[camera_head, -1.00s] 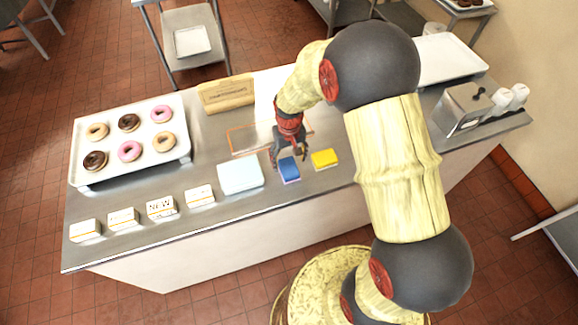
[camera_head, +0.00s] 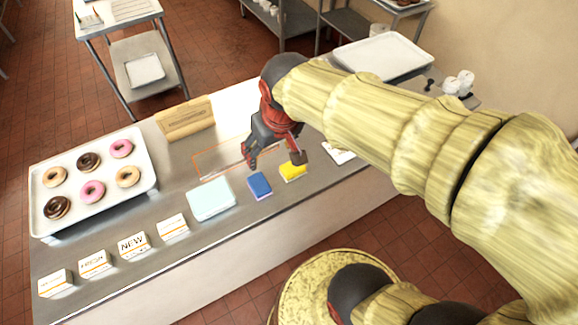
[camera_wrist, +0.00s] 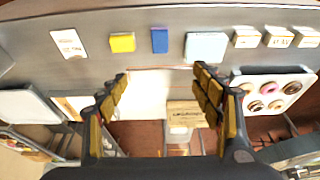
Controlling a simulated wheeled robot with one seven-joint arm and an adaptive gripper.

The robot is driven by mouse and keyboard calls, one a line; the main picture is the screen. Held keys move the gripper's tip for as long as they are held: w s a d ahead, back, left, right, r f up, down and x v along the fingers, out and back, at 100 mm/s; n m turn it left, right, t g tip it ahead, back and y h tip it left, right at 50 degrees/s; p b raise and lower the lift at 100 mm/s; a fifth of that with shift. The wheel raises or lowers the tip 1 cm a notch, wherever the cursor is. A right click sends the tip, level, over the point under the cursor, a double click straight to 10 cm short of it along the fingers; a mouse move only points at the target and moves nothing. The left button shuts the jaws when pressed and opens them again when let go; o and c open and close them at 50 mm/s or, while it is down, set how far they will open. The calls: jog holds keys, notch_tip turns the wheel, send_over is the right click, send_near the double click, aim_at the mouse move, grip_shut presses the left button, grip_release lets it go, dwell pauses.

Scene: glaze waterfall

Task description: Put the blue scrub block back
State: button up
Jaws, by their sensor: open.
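The blue scrub block (camera_head: 259,185) lies on the steel counter between a pale blue folded cloth and a yellow block (camera_head: 293,171). It also shows in the wrist view (camera_wrist: 160,40), beyond my fingertips. My gripper (camera_head: 273,161) is open and empty above the counter, just behind the blue and yellow blocks. In the wrist view its two fingers (camera_wrist: 160,72) stand wide apart with nothing between them. An orange-outlined rectangle (camera_head: 205,175) is marked on the counter behind the cloth, partly hidden by my gripper.
The pale blue cloth (camera_head: 211,200) lies left of the blue block. Several small sign cards (camera_head: 133,244) line the front edge. A donut tray (camera_head: 46,225) fills the left end, and a cardboard sign (camera_head: 185,119) stands at the back. A white tray (camera_head: 384,55) is at the right.

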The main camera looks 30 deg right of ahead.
jog(key=s+r+t, duration=0.1)
jog(key=s+r, duration=0.3)
jog(key=s, duration=0.5)
jog(key=shift+t, duration=0.4)
jog(key=shift+f, duration=0.15)
notch_tip(320, 180, down, 12)
jog(key=b, duration=1.2)
jog(key=shift+f, duration=0.1)
jog(key=shift+c, duration=1.2)
